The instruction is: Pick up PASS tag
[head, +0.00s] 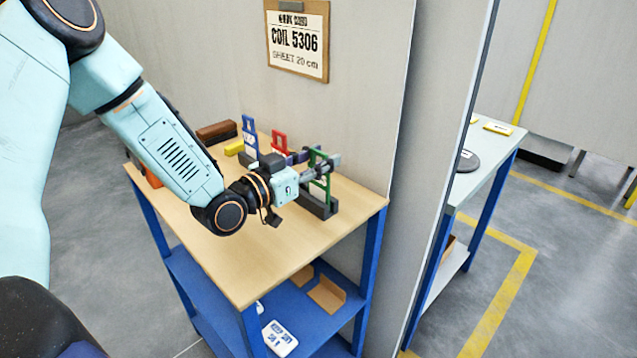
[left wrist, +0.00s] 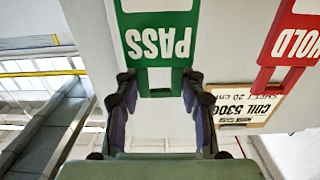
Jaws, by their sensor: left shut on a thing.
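The green PASS tag (left wrist: 157,45) shows upside down in the left wrist view, with white letters and an open frame at its handle end. My left gripper (left wrist: 160,92) has its two fingers on either side of that handle and is shut on it. In the head view the green tag (head: 327,188) stands upright at the dark grey holder (head: 318,207), with my left gripper (head: 316,170) at it. I cannot tell whether its foot is still seated in the holder. My right gripper is not in view.
A red HOLD tag (head: 278,145) and a blue tag (head: 249,135) stand farther back on the wooden tabletop (head: 265,270). A yellow block (head: 234,148) and a brown block (head: 216,131) lie behind. A wall with a COIL 5306 sign (head: 297,40) borders the table.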

